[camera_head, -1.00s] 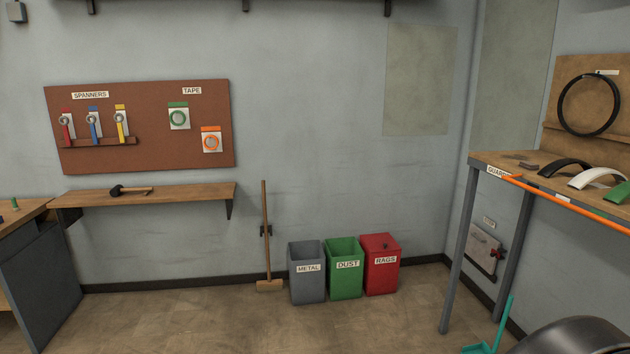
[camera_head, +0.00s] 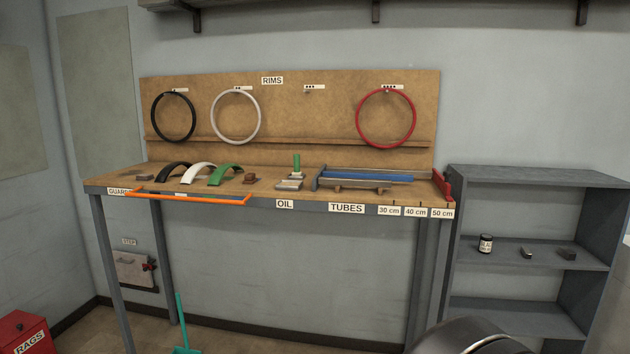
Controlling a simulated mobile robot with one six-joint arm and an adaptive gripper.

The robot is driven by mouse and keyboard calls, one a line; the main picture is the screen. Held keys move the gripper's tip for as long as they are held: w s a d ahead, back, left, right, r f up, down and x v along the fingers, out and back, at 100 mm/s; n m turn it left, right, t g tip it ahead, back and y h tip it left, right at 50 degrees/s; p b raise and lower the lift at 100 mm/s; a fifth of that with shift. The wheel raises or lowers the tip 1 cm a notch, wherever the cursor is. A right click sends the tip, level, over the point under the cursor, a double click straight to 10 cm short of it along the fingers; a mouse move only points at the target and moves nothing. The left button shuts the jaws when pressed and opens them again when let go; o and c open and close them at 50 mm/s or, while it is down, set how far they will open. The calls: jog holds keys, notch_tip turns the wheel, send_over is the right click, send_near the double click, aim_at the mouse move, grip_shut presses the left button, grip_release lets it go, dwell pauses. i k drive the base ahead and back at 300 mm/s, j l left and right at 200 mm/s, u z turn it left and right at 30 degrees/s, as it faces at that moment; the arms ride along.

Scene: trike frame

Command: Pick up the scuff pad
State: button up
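I cannot tell for sure which thing is the scuff pad. A small flat dark pad-like piece (camera_head: 145,178) lies at the left end of the bench, left of the black guard. A small dark grey block (camera_head: 567,254) sits on the grey shelf unit at the right, beside a smaller greyish piece (camera_head: 527,253). A small brown object (camera_head: 250,180) stands on the bench right of the green guard. My gripper is not in view; only a dark rounded part of my own body shows at the bottom.
The wooden bench (camera_head: 265,205) carries black, white and green guards, a green-topped item and blue tubes. An orange bar (camera_head: 190,198) runs along its front left edge. A jar (camera_head: 485,244) stands on the shelf unit (camera_head: 540,180). A teal dustpan (camera_head: 183,325) stands on the floor.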

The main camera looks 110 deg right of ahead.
aim_at(250, 178)
jog(key=z, duration=3.45)
jog(key=u, duration=4.1)
jog(key=z, duration=4.1)
